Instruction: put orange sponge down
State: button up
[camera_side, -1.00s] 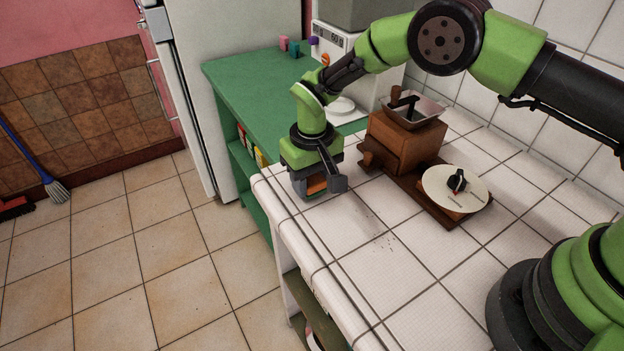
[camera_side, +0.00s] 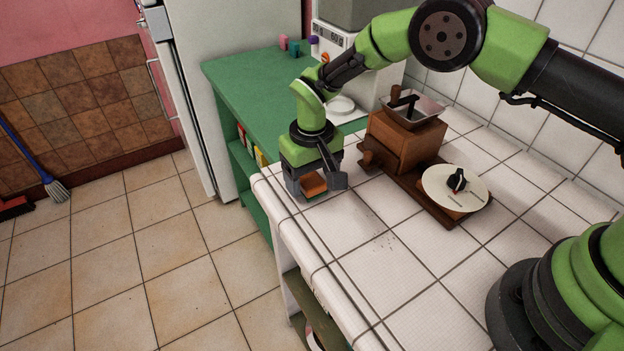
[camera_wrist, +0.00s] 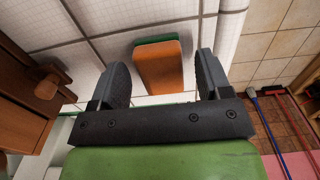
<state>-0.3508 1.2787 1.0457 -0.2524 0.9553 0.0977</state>
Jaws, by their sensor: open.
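The orange sponge (camera_side: 314,185) has a green layer and lies on the white tiled counter (camera_side: 350,270), near its far left edge. My gripper (camera_side: 318,188) is low over the counter with its fingers on either side of the sponge. In the wrist view the sponge (camera_wrist: 160,68) shows between the two open fingertips of my gripper (camera_wrist: 162,80), with a gap on both sides. In the side view the fingers hide part of the sponge.
The green shelf (camera_side: 245,80) is behind. The counter's left edge is close to my gripper. The front counter area is clear.

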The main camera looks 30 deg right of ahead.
notch_tip(320, 180, up, 11)
dwell(0.3)
notch_tip(320, 180, up, 10)
jog(key=m+t+y, duration=0.1)
jog(key=t, duration=0.1)
send_over(312, 180)
jog(key=s+d, duration=0.3)
jog(key=d, duration=0.1)
jog(key=s+d+r, duration=0.3)
jog(key=s+r, duration=0.2)
jog(key=r, duration=0.1)
jog(key=s+d+r+m+t, duration=0.1)
jog(key=s+d+t, duration=0.1)
jog(key=s, duration=0.6)
jog(key=s+d+r+m+t+y, duration=0.1)
jog(key=s+d+m+t, duration=0.1)
jog(key=s, duration=0.7)
jog(key=shift+d+r+t, duration=0.3)
jog(key=shift+r+t, duration=0.05)
jog(key=shift+t, duration=0.25)
jog(key=shift+o, duration=0.8)
